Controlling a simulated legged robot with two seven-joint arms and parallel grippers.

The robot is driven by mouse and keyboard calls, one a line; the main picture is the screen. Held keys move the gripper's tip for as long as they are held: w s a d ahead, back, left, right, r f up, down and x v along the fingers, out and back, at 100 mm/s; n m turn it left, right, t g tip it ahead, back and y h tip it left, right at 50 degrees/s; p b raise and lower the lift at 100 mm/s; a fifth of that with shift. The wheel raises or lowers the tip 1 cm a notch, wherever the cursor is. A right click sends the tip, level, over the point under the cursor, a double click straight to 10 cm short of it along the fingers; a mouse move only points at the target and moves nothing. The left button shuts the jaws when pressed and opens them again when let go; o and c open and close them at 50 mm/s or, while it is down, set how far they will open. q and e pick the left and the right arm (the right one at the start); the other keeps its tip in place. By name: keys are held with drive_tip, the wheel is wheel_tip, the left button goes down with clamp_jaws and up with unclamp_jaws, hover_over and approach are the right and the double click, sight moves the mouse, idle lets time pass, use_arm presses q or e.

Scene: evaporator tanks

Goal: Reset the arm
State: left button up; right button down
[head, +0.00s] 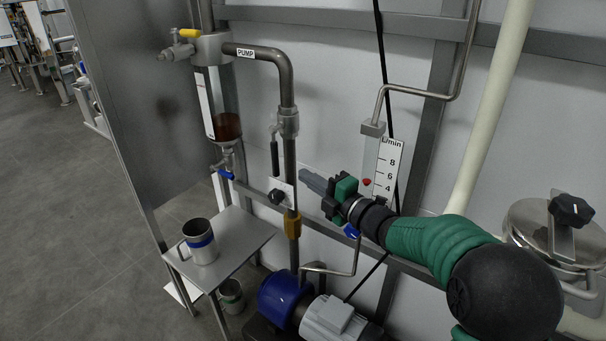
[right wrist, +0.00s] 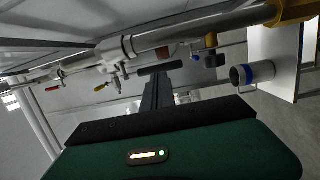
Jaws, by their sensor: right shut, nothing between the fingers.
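My right arm, in a green sleeve, comes in from the right in the head view. Its gripper (head: 304,176) is shut and empty. The grey fingers point left toward the vertical steel pipe (head: 290,155), close to a black valve knob (head: 277,197) on a small plate. I cannot tell whether they touch anything. In the right wrist view the shut fingers (right wrist: 157,85) reach up from the dark gripper body toward pipework. My left gripper is not in view.
A steel mug with a blue band (head: 202,243) stands on a metal shelf (head: 240,236). A flow gauge (head: 384,170) is behind the arm. A blue pump (head: 284,297) sits below. A lidded tank (head: 550,228) is at right. Open floor (head: 60,220) lies at left.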

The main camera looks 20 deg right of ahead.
drive_tip(key=a+p+v, duration=0.1)
drive_tip(key=p+v, duration=0.1)
drive_tip(key=v, duration=0.5)
drive_tip(key=s+d+f+m+g+h, duration=0.2)
drive_tip(key=s+f+m+g+h, duration=0.2)
drive_tip(key=f+m+h, duration=0.65)
drive_tip(key=s+a+f+m+g+y, duration=0.1)
drive_tip(key=s+a+f+m+g, duration=0.2)
drive_tip(key=s+f+m+g, duration=0.5)
drive_tip(key=s+a+f+m+g+y, duration=0.1)
drive_tip(key=s+a+f+m+g, duration=0.3)
drive_tip(key=s, duration=0.8)
use_arm(q)
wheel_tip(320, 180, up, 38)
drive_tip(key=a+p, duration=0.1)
drive_tip(key=p, duration=3.5)
use_arm(e)
wheel_tip(320, 180, up, 35)
drive_tip(key=d+t, duration=0.1)
drive_tip(key=t, duration=0.1)
drive_tip(key=shift+s+d+m, duration=0.15)
drive_tip(key=shift+s+m, duration=0.1)
drive_tip(key=shift+m, duration=0.1)
